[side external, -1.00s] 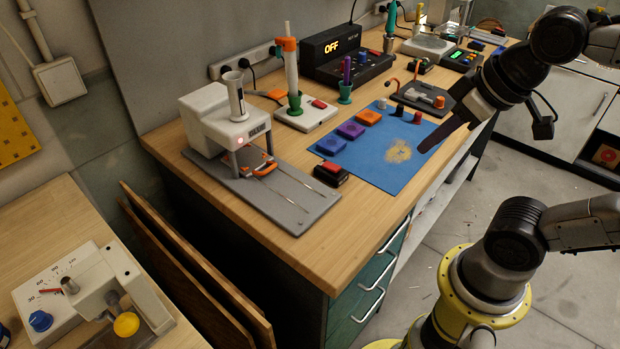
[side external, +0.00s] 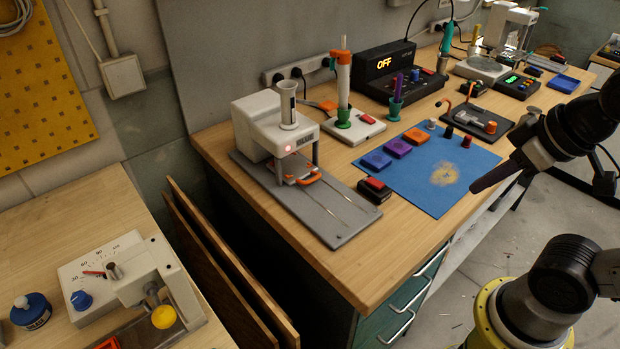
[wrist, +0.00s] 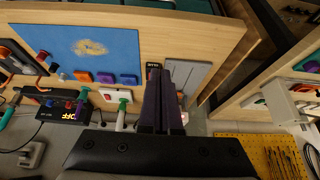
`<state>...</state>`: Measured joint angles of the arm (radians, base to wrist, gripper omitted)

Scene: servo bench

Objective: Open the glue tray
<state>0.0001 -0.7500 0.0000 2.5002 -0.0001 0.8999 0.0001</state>
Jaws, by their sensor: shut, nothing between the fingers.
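A white machine (side external: 262,118) stands on a grey base plate (side external: 340,232) at the bench's left end. Under its head is a small tray with an orange handle (side external: 308,179), which I take for the glue tray. It sits at the machine end of two thin rails that run out along the plate. In the wrist view, the plate (wrist: 188,72) shows just right of my fingers, and they hide much of the machine. The fingers (wrist: 161,75) fill the wrist view's centre.
A black block with a red top (side external: 374,188) stands beside the plate. The blue mat (side external: 425,190) holds purple and orange blocks and small knobs. Drawer handles (side external: 400,328) stick out below the bench edge. The front bench top is clear.

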